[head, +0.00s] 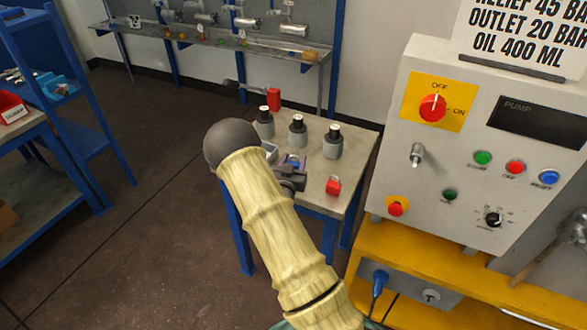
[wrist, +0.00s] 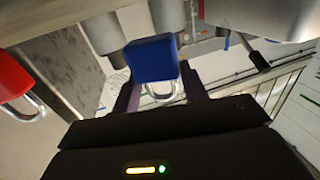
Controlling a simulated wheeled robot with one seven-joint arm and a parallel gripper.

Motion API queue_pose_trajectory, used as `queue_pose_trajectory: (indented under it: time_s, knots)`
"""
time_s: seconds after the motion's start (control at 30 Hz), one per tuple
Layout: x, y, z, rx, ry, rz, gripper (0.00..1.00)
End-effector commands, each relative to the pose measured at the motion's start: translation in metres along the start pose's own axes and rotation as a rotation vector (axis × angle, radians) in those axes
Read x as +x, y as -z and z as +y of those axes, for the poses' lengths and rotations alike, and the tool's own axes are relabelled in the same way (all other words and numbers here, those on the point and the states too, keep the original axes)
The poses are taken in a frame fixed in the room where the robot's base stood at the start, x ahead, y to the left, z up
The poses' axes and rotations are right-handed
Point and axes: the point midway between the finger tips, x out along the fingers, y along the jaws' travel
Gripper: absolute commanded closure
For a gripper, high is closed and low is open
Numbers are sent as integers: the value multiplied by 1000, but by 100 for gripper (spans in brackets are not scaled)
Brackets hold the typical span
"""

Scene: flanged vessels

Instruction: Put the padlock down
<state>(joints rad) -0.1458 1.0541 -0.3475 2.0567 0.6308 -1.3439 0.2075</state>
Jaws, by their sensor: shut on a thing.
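A blue padlock (wrist: 152,60) is between the two fingers of my gripper (wrist: 158,90) in the wrist view, its silver shackle towards the palm. My gripper is shut on it. I cannot tell whether the padlock touches the table. A red padlock (head: 333,185) sits on the tabletop to the right of my gripper. It also shows at the left of the wrist view (wrist: 14,82).
Several grey cylinders with black tops stand behind my gripper, one of them (head: 333,142) near the table's right. A red-handled valve (head: 273,98) is at the table's back. A control cabinet (head: 470,150) on a yellow base stands close on the right. The front tabletop has some bare room.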

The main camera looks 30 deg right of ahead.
Motion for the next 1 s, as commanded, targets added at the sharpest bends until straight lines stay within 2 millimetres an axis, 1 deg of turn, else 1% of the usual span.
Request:
queue_pose_trajectory:
  time_s: [0.03,0.1,0.2,0.47,0.6,0.63,0.7,0.73,1.0]
  knots:
    - [0,-9,0,-2,0,-1,82]
    - [0,-19,0,-2,-1,0,82]
    - [0,-27,0,0,-1,1,82]
    - [0,-28,0,1,0,2,82]
    - [0,-32,0,1,0,2,82]
    - [0,-32,0,1,0,1,53]
    - [0,-31,0,1,0,1,39]
    - [0,-31,0,1,0,1,34]
    - [0,-31,0,1,0,1,34]
